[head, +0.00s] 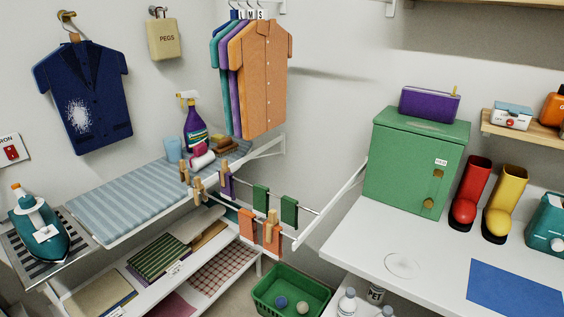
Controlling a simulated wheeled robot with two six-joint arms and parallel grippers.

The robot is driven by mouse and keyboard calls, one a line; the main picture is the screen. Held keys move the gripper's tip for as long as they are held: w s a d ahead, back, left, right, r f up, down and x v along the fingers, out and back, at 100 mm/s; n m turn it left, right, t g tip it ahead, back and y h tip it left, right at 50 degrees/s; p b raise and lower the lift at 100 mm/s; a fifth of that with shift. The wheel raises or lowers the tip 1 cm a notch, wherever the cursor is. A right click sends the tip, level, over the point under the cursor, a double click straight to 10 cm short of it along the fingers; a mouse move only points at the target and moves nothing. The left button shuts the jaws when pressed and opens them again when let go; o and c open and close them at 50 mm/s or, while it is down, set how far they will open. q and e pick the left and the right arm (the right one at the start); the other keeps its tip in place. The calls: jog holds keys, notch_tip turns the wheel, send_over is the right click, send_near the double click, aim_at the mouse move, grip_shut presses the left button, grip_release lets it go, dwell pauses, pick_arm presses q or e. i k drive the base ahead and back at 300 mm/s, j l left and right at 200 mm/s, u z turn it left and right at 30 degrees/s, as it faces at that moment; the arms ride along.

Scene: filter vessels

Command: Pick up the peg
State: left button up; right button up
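Several wooden pegs sit on the rails of a white drying rack (301,209) in the middle of the head view. One peg (197,190) is at the rack's left end, with another peg (184,171) just behind it. A peg (224,169) is by a small purple cloth. One more peg (271,226) is at the front, over an orange cloth (247,225). A cream bag marked PEGS (164,40) hangs on the back wall. Neither of my grippers shows in this view.
A striped ironing board (135,195) with a spray bottle (194,124) is left of the rack. A teal iron (38,228) stands at far left. A green basket (290,299) is below the rack. A white counter (435,262) with a green cabinet (412,165) is at right.

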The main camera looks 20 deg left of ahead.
aim_at(199, 186)
jog(key=z, duration=3.85)
jog(key=u, duration=4.9)
jog(key=i+j+z, duration=0.45)
jog(key=j+z, duration=0.25)
